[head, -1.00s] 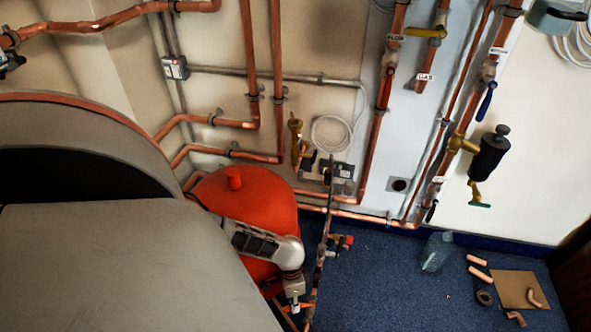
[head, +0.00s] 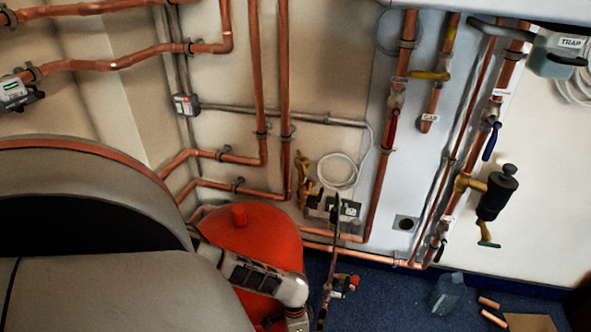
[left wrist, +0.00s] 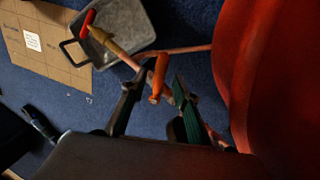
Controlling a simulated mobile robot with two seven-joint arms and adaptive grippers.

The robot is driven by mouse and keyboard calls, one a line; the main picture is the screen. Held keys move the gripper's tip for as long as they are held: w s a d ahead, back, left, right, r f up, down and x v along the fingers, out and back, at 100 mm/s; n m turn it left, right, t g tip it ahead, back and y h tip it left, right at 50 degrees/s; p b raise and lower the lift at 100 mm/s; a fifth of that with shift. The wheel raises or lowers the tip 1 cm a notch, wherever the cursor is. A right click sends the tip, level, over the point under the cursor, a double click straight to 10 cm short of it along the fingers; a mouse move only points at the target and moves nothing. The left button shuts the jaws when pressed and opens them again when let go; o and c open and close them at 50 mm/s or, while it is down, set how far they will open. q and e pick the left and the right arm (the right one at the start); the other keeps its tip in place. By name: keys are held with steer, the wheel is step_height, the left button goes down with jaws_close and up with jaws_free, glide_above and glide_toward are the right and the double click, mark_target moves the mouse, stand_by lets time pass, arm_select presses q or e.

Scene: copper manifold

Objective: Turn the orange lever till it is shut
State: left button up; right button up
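The orange lever (left wrist: 157,78) shows in the left wrist view, on copper pipework beside the red vessel. My left gripper (left wrist: 154,87) is open, with a dark finger to the left of the lever and a green-padded finger to its right. The lever appears between the fingertips; I cannot tell whether either finger touches it. In the head view my left arm crosses in front of the red vessel (head: 255,238) and runs off the bottom edge, so the fingers and the lever cannot be made out there. My right gripper is in neither current view.
Upright pipework (head: 334,240) stands right of the vessel. Wall pipes carry a red lever (head: 393,126), a yellow lever (head: 430,76) and a blue lever (head: 491,141).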

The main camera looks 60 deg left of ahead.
arm_select(q)
step_height(320, 180, up, 10)
steer(key=a, duration=0.1)
steer(key=shift+w+a, duration=0.25)
steer(key=shift+a, duration=0.15)
